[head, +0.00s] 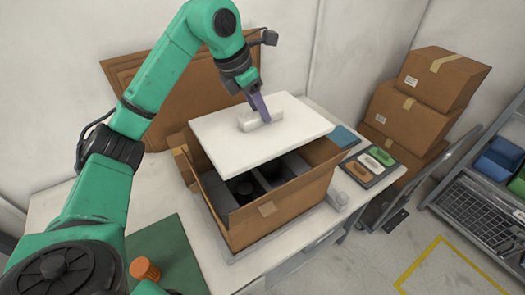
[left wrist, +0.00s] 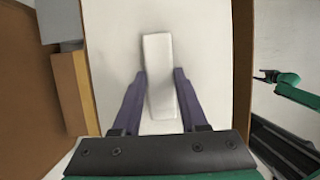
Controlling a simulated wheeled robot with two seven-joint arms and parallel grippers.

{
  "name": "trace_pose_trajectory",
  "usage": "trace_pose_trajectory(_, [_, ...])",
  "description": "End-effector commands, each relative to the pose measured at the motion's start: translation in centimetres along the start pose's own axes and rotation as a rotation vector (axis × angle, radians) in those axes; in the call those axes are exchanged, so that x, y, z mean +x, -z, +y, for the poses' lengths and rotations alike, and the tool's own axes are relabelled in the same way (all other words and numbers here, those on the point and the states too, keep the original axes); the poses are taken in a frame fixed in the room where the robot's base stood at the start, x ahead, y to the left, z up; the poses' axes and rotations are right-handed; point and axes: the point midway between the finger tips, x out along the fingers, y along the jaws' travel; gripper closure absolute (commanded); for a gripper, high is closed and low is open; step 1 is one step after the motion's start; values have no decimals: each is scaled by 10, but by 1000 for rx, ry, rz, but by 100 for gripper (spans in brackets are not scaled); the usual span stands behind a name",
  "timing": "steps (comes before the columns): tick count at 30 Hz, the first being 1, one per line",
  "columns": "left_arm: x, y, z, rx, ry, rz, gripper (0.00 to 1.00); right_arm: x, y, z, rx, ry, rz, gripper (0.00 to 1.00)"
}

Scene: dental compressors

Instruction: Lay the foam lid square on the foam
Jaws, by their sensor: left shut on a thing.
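The white foam lid (head: 225,135) is a flat slab with a raised grip block (head: 262,112) on top. My left gripper (head: 262,108) is shut on that block, and the left wrist view shows its two purple fingers (left wrist: 160,95) on either side of it. The lid is above the open cardboard box (head: 285,208), turned relative to the box walls and sticking out past its back edge. Dark foam with compartments (head: 262,180) shows inside the box below the lid's front edge; the rest of the foam is hidden. A gap shows between lid and foam at the front.
A tray (head: 372,166) with green, white and brown pieces and a blue item (head: 343,136) lie right of the box. A green mat (head: 165,255) with an orange knob (head: 144,269) is at the front left. Stacked cartons (head: 425,100) stand at the back right.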

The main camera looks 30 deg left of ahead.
Motion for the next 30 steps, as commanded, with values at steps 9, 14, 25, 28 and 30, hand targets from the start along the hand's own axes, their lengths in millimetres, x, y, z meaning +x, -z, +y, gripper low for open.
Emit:
trace_pose_trajectory(9, [62,28,0,-1,3,9,100,-6,-1,0,0,0,-2,35])
trace_pose_trajectory(14, [108,47,-1,0,3,8,100,-15,0,0,0,0,-2,35])
trace_pose_trajectory(25, [173,72,-1,-1,3,2,100,-31,3,0,0,0,0,35])
trace_pose_trajectory(28, [184,77,-1,1,1,0,100,-32,2,0,0,0,-1,35])
trace_pose_trajectory(30, [185,77,0,2,0,-1,100,-32,2,0,1,0,-2,35])
